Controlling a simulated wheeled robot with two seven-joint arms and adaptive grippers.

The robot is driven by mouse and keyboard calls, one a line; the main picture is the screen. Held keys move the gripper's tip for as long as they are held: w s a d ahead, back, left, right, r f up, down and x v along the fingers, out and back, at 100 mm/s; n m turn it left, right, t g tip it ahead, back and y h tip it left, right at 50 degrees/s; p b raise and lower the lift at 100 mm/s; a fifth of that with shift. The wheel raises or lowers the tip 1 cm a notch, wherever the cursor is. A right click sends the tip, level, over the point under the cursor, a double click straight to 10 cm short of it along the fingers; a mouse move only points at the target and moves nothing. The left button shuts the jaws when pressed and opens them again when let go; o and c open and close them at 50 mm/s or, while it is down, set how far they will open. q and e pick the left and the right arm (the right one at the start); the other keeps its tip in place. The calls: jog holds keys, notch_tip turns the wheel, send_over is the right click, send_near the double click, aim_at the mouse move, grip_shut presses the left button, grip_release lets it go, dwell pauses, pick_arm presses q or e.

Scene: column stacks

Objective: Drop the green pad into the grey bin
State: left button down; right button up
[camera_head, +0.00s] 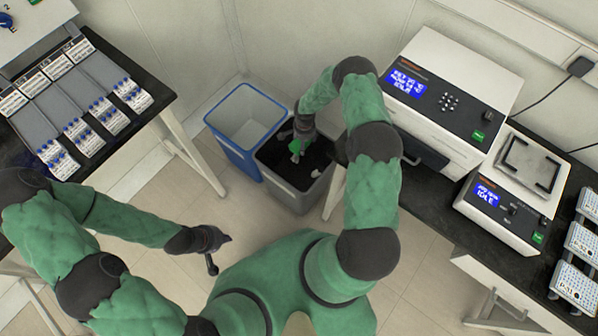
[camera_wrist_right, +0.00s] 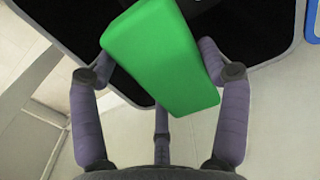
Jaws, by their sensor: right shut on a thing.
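The grey bin (camera_head: 292,196) stands on the floor beside a blue bin, its dark inside open upward. My right gripper (camera_head: 301,145) is over the bin's opening. In the right wrist view it is shut on the bright green pad (camera_wrist_right: 165,52), with a finger at each side. The pad is tilted, and the dark inside of the bin (camera_wrist_right: 270,22) shows behind it. In the head view only a small green part of the pad shows. My left gripper (camera_head: 217,251) is over the floor at the lower left, its fingers apart and empty.
The blue bin (camera_head: 236,157) stands left of the grey one. A dark bench (camera_head: 424,190) with instruments is on the right, close to my right arm. A table (camera_head: 127,125) with racks is on the left. The floor between is clear.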

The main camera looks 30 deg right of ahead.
jog(key=shift+f, duration=0.8)
jog(key=o, duration=1.1)
notch_tip(320, 180, up, 12)
jog(key=shift+r, duration=0.1)
